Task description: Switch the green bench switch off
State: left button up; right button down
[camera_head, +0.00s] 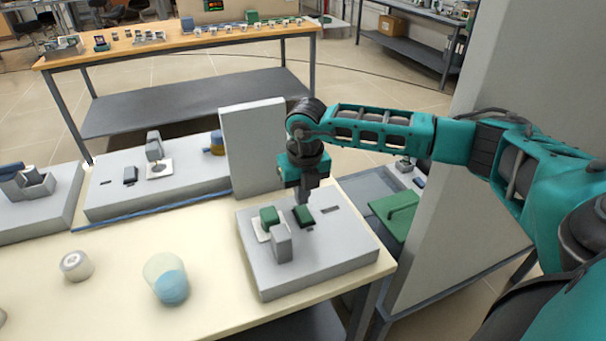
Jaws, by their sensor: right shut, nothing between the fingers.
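The green bench switch (304,216) is a small green rocker in a dark frame on top of a grey box (330,248) at the right end of the bench. My right gripper (303,199) points straight down at it, shut and empty. Its fingertips are at or just above the far edge of the switch; I cannot tell whether they touch. The rocker's tilt is too small to read. My left gripper is not in view.
A grey upright panel (252,146) rises behind. A jar with blue contents (170,287) and a small white pot (76,265) stand to the left.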

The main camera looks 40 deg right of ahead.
aim_at(304, 215)
jog(key=shift+w+f, duration=0.2)
jog(key=shift+f, duration=1)
jog(key=shift+w+d+f+g, duration=0.1)
jog(key=shift+w+f+g, duration=0.15)
jog(key=shift+g, duration=0.25)
jog(key=shift+s, duration=0.15)
jog(key=shift+s+f, duration=0.1)
jog(key=shift+s, duration=0.05)
jog(key=shift+s+a+p, duration=0.25)
jog(key=shift+s+p, duration=0.2)
jog(key=shift+s, duration=0.3)
